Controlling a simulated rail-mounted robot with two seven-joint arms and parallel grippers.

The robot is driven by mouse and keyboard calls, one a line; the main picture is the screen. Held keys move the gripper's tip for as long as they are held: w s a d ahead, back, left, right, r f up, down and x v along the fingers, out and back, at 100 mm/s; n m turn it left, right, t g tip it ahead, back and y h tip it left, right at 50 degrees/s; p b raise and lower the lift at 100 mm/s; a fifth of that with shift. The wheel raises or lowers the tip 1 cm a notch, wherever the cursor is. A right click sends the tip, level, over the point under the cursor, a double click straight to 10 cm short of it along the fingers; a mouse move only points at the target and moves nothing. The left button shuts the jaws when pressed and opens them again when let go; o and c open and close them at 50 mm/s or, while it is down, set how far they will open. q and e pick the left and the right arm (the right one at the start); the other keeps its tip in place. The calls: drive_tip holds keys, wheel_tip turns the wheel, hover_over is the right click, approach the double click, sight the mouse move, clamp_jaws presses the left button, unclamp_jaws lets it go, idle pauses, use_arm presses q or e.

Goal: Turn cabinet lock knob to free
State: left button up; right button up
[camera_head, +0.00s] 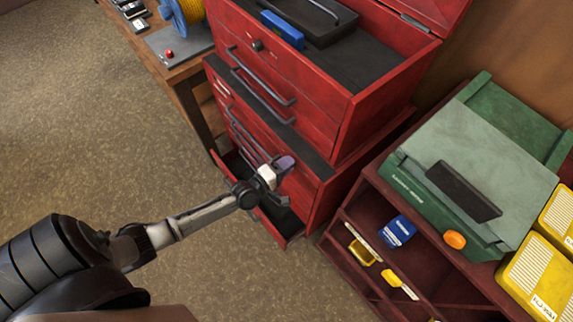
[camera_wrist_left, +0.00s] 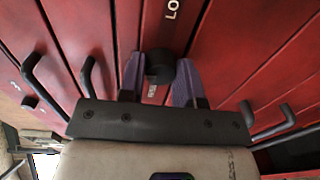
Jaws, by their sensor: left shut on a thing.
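The red tool cabinet (camera_head: 335,172) stands in the upper middle of the head view, and its red front fills the left wrist view (camera_wrist_left: 225,55). The black lock knob (camera_wrist_left: 160,64) sits on that front, on a strip with white lettering that reads "LO" before the frame cuts it off. My left gripper (camera_head: 284,164) is at the cabinet front. In the left wrist view its two purple fingers (camera_wrist_left: 159,82) stand one on each side of the knob, shut on it. In the head view the gripper hides the knob. My right gripper is not in view.
A lower drawer (camera_head: 283,222) of the cabinet stands open below my left gripper. Dark bar handles (camera_wrist_left: 44,82) flank the knob. A red shelf (camera_head: 352,212) with a green case (camera_head: 420,190) stands to the right. A wooden bench (camera_head: 180,75) is at upper left. The floor at left is clear.

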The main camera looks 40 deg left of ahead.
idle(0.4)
use_arm(q)
drive_tip(key=o, duration=0.9)
drive_tip(key=s, duration=0.4)
drive_tip(key=s+a, duration=0.1)
drive_tip(key=s, duration=0.4)
drive_tip(key=s+a, duration=0.1)
drive_tip(key=s, duration=0.3)
drive_tip(key=shift+s+r, duration=0.3)
drive_tip(key=shift+r, duration=0.05)
